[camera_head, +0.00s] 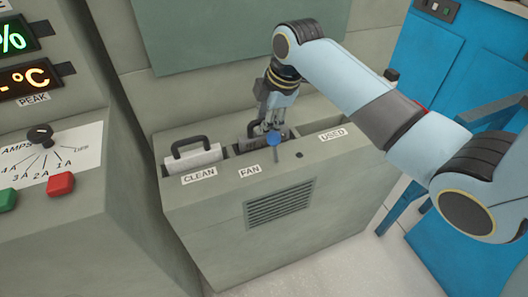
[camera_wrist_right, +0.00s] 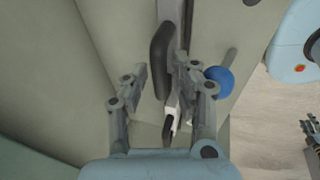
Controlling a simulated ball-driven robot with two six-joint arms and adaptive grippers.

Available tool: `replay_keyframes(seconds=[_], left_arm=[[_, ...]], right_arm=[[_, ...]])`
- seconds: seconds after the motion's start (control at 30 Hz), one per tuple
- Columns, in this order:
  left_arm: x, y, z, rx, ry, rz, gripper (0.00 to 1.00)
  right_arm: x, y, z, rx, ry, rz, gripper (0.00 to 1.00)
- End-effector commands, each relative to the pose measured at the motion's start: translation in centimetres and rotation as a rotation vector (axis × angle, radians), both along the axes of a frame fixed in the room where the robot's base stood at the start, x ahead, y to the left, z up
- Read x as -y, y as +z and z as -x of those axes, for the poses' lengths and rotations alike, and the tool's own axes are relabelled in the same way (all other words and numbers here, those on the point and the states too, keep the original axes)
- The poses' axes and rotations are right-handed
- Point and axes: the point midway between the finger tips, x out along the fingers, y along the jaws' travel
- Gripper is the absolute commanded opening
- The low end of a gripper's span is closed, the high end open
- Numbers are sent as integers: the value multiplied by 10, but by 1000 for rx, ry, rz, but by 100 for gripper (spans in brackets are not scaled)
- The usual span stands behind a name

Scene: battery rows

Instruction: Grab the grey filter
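The grey filter (camera_head: 249,134) stands in the slot marked FAN of the grey cabinet (camera_head: 220,210), partly hidden by my right gripper. Its dark handle (camera_wrist_right: 160,58) shows upright in the right wrist view. My right gripper (camera_head: 271,124) points down over the FAN slot. In the right wrist view my right gripper (camera_wrist_right: 160,82) is open, with its fingers on either side of the handle; I cannot tell whether they touch it. Part of another gripper (camera_wrist_right: 312,132), seemingly my left, shows at that view's right edge, cut off.
A pale filter with a black handle (camera_head: 191,155) stands in the CLEAN slot. The USED slot lies to the right, partly behind my arm. A blue ball knob (camera_head: 273,139) is close to my right gripper. A control panel (camera_head: 50,160) stands at left, a blue cabinet (camera_head: 455,75) at right.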

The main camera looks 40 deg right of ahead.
Motion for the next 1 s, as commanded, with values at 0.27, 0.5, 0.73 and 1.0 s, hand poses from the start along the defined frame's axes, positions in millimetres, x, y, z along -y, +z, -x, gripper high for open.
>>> replay_keyframes(seconds=[0.27,0.5,0.73,1.0], left_arm=[[0,-2,0,0,0,0,40],[0,-2,0,0,0,0,40],[0,-2,0,0,0,0,40],[0,-2,0,1,0,0,40]], right_arm=[[-1,-9,-3,2,1,1,27],[-1,-9,-3,1,1,1,3],[-1,-9,-3,1,0,0,0],[-1,-9,-3,0,0,0,0]])
